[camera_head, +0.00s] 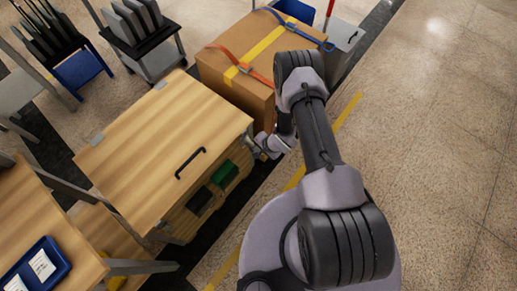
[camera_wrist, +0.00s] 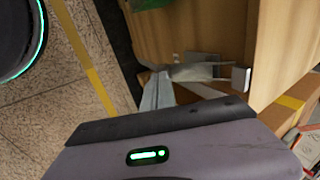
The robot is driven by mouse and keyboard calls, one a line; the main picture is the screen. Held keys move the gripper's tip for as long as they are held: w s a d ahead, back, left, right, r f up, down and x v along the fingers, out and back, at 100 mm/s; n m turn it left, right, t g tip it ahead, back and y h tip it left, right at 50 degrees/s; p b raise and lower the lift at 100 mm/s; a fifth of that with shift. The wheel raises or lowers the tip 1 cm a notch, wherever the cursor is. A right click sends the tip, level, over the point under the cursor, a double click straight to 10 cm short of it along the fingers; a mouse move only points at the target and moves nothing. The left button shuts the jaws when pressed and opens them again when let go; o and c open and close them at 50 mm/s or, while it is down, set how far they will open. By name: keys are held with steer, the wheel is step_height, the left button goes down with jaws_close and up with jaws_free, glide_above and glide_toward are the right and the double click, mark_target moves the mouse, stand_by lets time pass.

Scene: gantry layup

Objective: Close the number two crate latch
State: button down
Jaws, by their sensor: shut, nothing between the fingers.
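A wooden crate (camera_head: 165,135) with a black handle (camera_head: 190,162) on its lid stands left of my arm. In the wrist view, a metal latch (camera_wrist: 205,72) is on the crate's wooden face (camera_wrist: 215,28), with a small pale metal block (camera_wrist: 241,78) at its right end. I cannot read a number on it, nor tell whether it is fastened. My gripper (camera_head: 258,146) is at the crate's right corner. Its grey fingers (camera_wrist: 158,88) are shut and empty, close beside the latch; contact is unclear.
A strapped cardboard box (camera_head: 245,55) stands just behind the crate. Green (camera_head: 225,173) and black (camera_head: 200,200) items show at the crate's front. A wooden table (camera_head: 35,225) with a blue tray (camera_head: 62,262) is at lower left. Open floor (camera_head: 440,130) lies to the right.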

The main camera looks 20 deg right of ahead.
steer(key=b+x, duration=0.4)
steer(key=b, duration=0.1)
steer(key=shift+f, duration=0.15)
steer(key=shift+r, duration=0.2)
steer(key=shift+r+p, duration=0.1)
steer(key=shift+p, duration=0.2)
steer(key=shift+r+p, duration=0.45)
steer(key=shift+r, duration=0.25)
